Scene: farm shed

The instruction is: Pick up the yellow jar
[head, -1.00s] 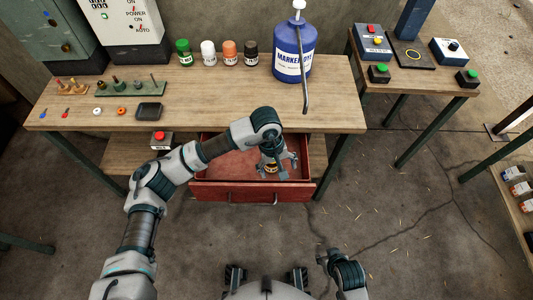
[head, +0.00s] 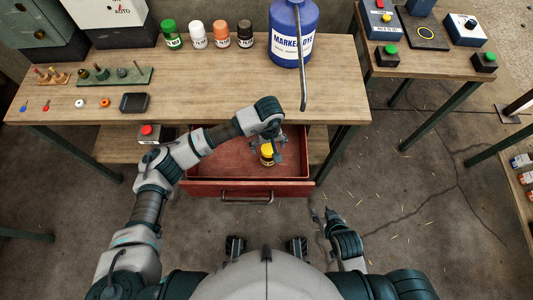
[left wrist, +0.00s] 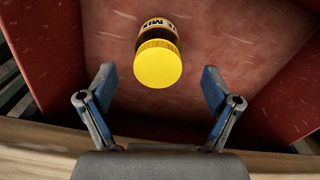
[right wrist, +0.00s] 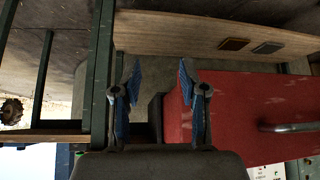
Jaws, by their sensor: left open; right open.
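The yellow jar (head: 267,154) has a yellow lid and stands in the open red drawer (head: 215,165) under the workbench. In the left wrist view the yellow jar (left wrist: 158,62) shows its lid towards the camera, beyond and between the fingertips. My left gripper (head: 276,143) is over the drawer at the jar, open, with nothing between its fingers; its open fingers show clearly in the left wrist view (left wrist: 158,85). My right gripper (head: 322,215) is open and empty, low in front of the drawer's right side; in the right wrist view its fingers (right wrist: 158,85) are apart.
On the workbench (head: 200,83) stand a green jar (head: 171,36), white, orange and black jars, and a large blue marker dye container (head: 291,35) with a hanging tube. A red button box (head: 149,134) sits on the lower shelf. The drawer floor around the jar is clear.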

